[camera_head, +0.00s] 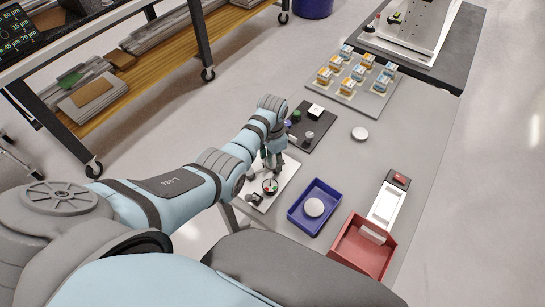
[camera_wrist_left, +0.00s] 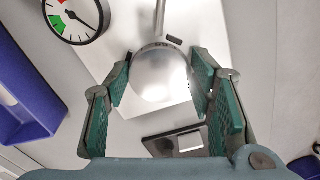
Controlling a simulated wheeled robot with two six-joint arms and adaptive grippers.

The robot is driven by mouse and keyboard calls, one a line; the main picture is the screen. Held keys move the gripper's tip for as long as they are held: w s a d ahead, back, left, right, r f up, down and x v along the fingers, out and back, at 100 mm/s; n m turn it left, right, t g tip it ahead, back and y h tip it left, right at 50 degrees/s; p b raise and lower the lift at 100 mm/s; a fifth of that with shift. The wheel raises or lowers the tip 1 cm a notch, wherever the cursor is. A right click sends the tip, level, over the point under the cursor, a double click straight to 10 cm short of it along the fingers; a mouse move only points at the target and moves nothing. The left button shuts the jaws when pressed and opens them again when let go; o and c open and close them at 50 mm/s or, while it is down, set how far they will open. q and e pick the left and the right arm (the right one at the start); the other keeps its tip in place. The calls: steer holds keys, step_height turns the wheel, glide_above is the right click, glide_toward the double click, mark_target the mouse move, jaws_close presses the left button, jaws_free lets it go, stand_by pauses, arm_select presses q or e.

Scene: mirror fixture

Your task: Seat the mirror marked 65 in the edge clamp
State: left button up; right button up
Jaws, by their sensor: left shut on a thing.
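My left gripper (camera_head: 272,163) is over a white plate (camera_head: 284,183) at the table's left edge. In the left wrist view the gripper (camera_wrist_left: 163,88) is shut on a round silvery disc (camera_wrist_left: 160,78), one green-padded finger at each side. I take the disc for the mirror; no 65 is readable on it. The white plate lies under the disc and carries a dial gauge (camera_wrist_left: 75,18), a thin rod (camera_wrist_left: 160,15) and a small dark block (camera_wrist_left: 174,40). I cannot tell which part is the edge clamp, or whether the disc touches it. My right gripper is not in view.
A blue tray (camera_head: 296,219) holds a pale disc (camera_head: 314,207); another disc (camera_head: 360,134) lies on the grey table. A dark board (camera_head: 322,133) with small fittings lies behind my gripper. A red bin (camera_head: 362,253) stands at the front right, several small boxes (camera_head: 346,88) at the back.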

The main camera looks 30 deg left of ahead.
arm_select(q)
steer(key=shift+f, duration=0.2)
stand_by(0.6)
steer(key=o, duration=1.3)
step_height(320, 180, up, 3)
steer(key=p, duration=0.4)
steer(key=shift+r, duration=0.2)
steer(key=shift+f, duration=0.15)
steer(key=shift+o, duration=0.5)
steer(key=o, duration=0.3)
